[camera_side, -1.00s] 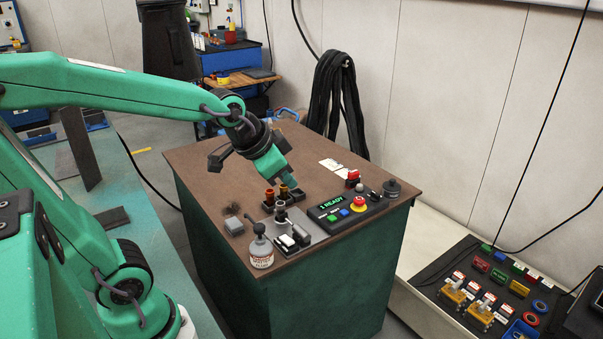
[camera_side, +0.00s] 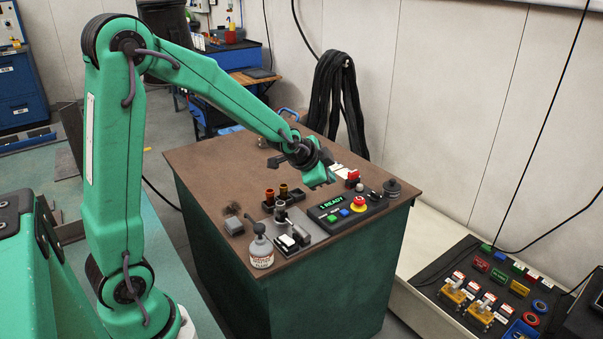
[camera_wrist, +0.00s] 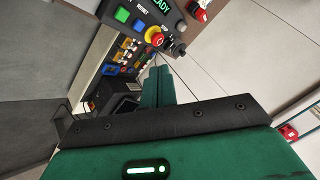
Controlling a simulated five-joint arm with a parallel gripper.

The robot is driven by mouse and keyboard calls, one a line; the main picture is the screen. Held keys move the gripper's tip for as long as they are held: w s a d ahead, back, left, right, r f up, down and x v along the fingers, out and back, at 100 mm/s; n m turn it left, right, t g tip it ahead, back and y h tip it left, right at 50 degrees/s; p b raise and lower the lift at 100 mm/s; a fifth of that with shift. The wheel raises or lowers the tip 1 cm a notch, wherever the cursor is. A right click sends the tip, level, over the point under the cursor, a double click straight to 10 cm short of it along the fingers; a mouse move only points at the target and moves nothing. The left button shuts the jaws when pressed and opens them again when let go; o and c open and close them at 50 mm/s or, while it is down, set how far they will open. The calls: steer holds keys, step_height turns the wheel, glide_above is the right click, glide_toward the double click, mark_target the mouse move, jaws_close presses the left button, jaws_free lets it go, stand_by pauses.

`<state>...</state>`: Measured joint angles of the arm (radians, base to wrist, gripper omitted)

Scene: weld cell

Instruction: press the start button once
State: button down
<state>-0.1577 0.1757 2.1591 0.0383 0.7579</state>
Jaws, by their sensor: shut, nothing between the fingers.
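A black control box (camera_side: 352,217) with a lit READY display (camera_side: 324,206) sits on the brown-topped cabinet. On it are a green button (camera_side: 332,218), a blue button (camera_side: 345,212) and a red mushroom stop on yellow (camera_side: 358,203). The wrist view also shows the green button (camera_wrist: 122,14), the blue button (camera_wrist: 139,25) and the stop (camera_wrist: 155,36). A RESET label stands by the blue one; the green one's label is not readable. My gripper (camera_side: 325,183) is shut and empty, above and behind the box, apart from it. Its fingers also show in the wrist view (camera_wrist: 157,72).
Left of the box stand a fixture with white blocks (camera_side: 291,240), a white bottle (camera_side: 260,252) and a black holder with brown cylinders (camera_side: 284,196). A small red-topped device (camera_side: 353,178) and a dark round knob (camera_side: 392,187) stand close behind the box.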

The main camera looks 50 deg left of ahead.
mark_target(332, 219)
steer(key=shift+w+a+f+m, duration=0.2)
steer(key=shift+w+a+f, duration=0.15)
steer(key=shift+w+f, duration=0.25)
steer(key=shift+w+a+f+m, duration=0.2)
steer(key=shift+w+a+f, duration=0.1)
steer(key=shift+w+f, duration=0.2)
steer(key=shift+f, duration=0.2)
steer(key=shift+f, duration=4.2)
steer(key=shift+f, duration=0.15)
steer(key=shift+d+f, duration=0.1)
steer(key=shift+f, duration=0.15)
steer(key=shift+f, duration=0.5)
steer(key=shift+r, duration=0.9)
